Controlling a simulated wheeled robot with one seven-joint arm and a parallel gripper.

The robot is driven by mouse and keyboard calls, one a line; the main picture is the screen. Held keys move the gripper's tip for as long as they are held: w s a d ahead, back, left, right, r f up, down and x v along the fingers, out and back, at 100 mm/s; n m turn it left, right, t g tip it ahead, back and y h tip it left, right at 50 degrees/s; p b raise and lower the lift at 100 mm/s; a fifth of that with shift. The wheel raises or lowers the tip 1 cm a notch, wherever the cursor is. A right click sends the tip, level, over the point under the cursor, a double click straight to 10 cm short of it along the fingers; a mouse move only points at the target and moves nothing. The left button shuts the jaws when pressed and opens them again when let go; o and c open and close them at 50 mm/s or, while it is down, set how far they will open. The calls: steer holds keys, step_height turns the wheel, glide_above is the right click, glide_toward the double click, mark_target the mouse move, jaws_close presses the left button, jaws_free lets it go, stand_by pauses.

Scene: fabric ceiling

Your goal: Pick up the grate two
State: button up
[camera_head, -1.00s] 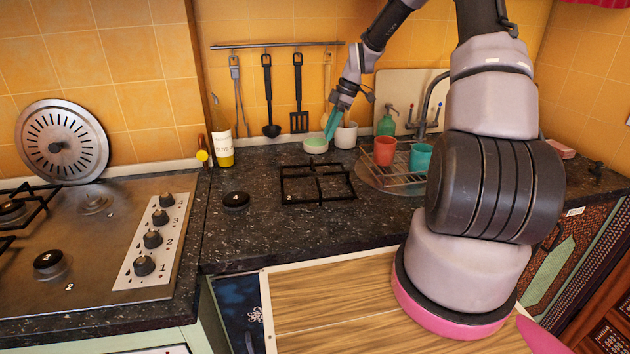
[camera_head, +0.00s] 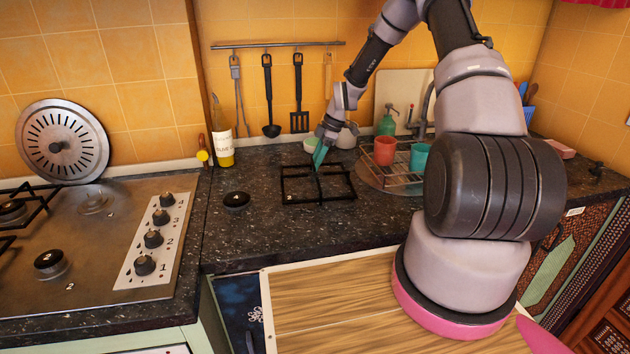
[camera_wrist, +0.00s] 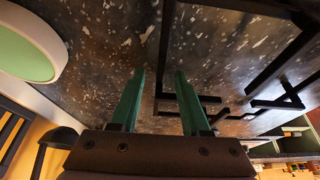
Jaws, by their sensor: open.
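The black grate marked 2 (camera_head: 320,201) lies flat on the dark speckled countertop, left of the sink. My gripper (camera_head: 318,163) is over the back part of the grate, pointing down. In the wrist view my gripper (camera_wrist: 159,77) has its two green fingers apart with nothing held. A bar of the grate (camera_wrist: 166,40) shows in line with the gap between the fingertips. More black bars show to the right. I cannot tell whether the fingers touch the grate.
A green-topped round container (camera_head: 311,143) stands just behind the grate. Red (camera_head: 355,151) and teal (camera_head: 420,157) cups stand on the sink rack at right. A black burner cap marked 4 (camera_head: 236,200) lies left of the grate. The countertop in front is clear.

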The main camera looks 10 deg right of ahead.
jaws_close()
steer(key=shift+r, duration=0.1)
stand_by(1.3)
